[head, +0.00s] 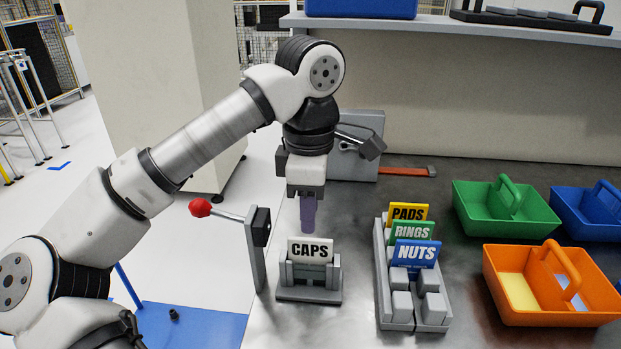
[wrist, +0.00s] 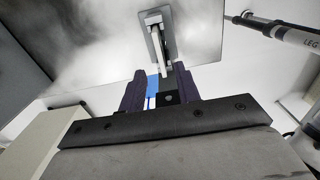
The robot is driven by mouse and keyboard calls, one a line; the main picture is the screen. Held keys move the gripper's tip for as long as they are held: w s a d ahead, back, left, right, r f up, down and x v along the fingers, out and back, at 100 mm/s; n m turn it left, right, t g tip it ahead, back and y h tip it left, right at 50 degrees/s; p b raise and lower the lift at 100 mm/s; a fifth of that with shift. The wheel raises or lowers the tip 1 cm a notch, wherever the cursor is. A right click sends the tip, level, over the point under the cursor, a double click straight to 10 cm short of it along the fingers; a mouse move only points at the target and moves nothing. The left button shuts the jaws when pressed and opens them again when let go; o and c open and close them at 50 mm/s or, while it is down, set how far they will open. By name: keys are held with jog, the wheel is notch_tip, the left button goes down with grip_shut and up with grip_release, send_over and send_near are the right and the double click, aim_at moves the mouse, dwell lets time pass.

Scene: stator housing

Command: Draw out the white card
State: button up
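The white card (head: 310,250), lettered CAPS, stands upright in a small grey holder (head: 308,294) on the dark table. Its lower part is hidden by the holder. In the wrist view the card shows nearly edge-on as a white strip (wrist: 155,20) in the grey holder (wrist: 172,40), beyond my fingertips. My gripper (head: 308,226) points down above and slightly behind the card in the head view, apart from it. In the wrist view its two dark purple fingers (wrist: 158,76) are spread, with nothing held between them.
A red-knobbed lever (head: 200,207) on a grey post stands left of the holder. Right is a grey rack (head: 384,300) with PADS, RINGS and NUTS cards. Green (head: 470,222), blue and orange (head: 535,316) bins stand further right. Bare table lies between holder and rack.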

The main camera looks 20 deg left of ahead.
aim_at(310, 239)
notch_tip(310, 239, down, 7)
dwell(0.3)
jog(key=shift+c, duration=0.3)
grip_shut()
